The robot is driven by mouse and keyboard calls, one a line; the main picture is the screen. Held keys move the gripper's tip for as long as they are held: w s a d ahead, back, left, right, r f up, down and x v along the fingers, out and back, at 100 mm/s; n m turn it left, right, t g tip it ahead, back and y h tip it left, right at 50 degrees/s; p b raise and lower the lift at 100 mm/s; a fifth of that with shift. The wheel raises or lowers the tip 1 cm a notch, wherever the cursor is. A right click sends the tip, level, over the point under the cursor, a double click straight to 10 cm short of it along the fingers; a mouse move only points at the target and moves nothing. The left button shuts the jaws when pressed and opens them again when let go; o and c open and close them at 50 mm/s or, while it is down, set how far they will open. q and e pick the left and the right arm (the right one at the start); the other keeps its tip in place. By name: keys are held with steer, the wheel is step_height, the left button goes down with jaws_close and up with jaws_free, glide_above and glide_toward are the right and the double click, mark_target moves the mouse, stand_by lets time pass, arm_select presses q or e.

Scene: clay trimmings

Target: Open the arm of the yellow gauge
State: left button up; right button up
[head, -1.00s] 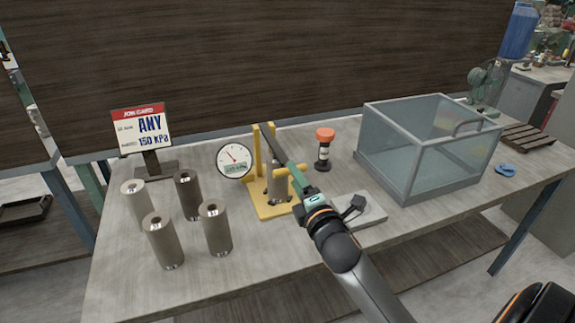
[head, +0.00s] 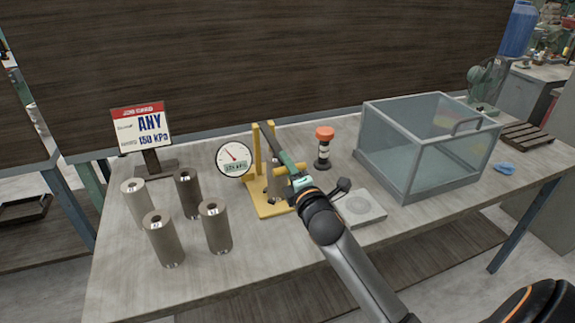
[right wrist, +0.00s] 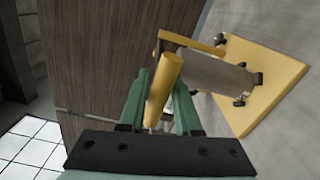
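The yellow gauge (head: 254,163) stands mid-table. Its round white dial (head: 235,160) faces me, with the needle up and left and a small readout below. A grey clay cylinder (head: 274,185) stands upright in its frame. In the right wrist view the gauge's yellow base plate (right wrist: 283,68) is at upper right. The gauge arm's yellow bar handle (right wrist: 165,75) lies between the green fingers of my right gripper (right wrist: 161,90), which are drawn in close around it. In the head view my right gripper (head: 283,153) partly hides the arm. My left gripper is not in view.
Several clay cylinders (head: 164,240) stand at the left, before a job card sign (head: 141,130). An orange-topped jar (head: 324,148), a grey plate (head: 361,208) and a glass box (head: 420,165) are at the right. The front right of the table is clear.

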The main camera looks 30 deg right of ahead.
jaws_close()
stand_by(1.0)
